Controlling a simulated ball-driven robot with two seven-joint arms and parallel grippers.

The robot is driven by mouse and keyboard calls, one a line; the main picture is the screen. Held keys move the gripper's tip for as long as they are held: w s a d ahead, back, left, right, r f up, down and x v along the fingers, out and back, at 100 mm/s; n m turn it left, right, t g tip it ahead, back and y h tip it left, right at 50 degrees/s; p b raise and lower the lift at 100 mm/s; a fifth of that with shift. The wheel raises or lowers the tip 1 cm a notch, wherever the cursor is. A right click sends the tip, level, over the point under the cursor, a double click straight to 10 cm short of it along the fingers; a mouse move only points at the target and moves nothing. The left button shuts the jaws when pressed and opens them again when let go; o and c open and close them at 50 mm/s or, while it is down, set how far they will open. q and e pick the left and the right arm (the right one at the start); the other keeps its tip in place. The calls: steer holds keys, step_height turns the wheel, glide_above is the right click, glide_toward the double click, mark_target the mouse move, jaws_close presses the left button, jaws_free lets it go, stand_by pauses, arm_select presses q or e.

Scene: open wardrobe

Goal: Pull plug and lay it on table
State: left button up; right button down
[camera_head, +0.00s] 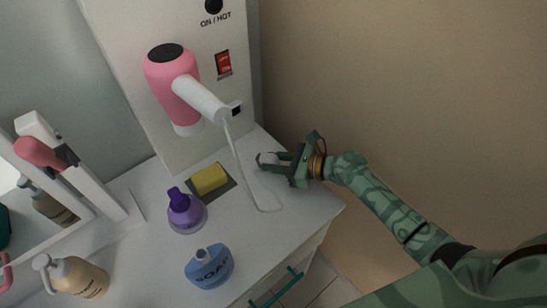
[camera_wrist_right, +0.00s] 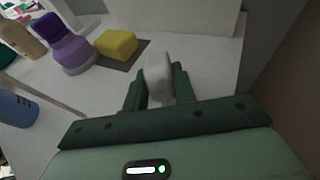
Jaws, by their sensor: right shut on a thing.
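The white plug (camera_head: 268,159) is between the fingers of my right gripper (camera_head: 274,163), over the right back part of the white table top (camera_head: 225,239). In the right wrist view the plug (camera_wrist_right: 158,78) stands out between the two green fingertips (camera_wrist_right: 160,85), which are shut on it. I cannot tell whether the plug touches the table top. A white cord (camera_head: 239,160) hangs from the pink and white hair dryer (camera_head: 178,90) and loops onto the table. My left gripper is not in view.
A yellow sponge (camera_head: 209,179) on a dark mat, a purple bottle (camera_head: 186,212) and a blue soap bottle (camera_head: 209,267) stand left of my right gripper. A beige pump bottle (camera_head: 78,277) is farther left. A panel with a red switch (camera_head: 223,63) rises behind.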

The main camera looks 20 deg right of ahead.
steer(key=shift+f, duration=0.5)
steer(key=shift+r, duration=0.1)
steer(key=c, duration=0.7)
jaws_free()
steer(key=s+d+r+p, duration=0.1)
steer(key=r+p, duration=0.1)
steer(key=d+r+p, duration=0.1)
steer(key=r, duration=0.1)
steer(key=s+d+r+p, duration=0.1)
steer(key=r+p, duration=0.1)
steer(key=shift+s+r+p, duration=0.1)
steer(key=shift+s+p, duration=0.2)
steer(key=shift+p, duration=0.05)
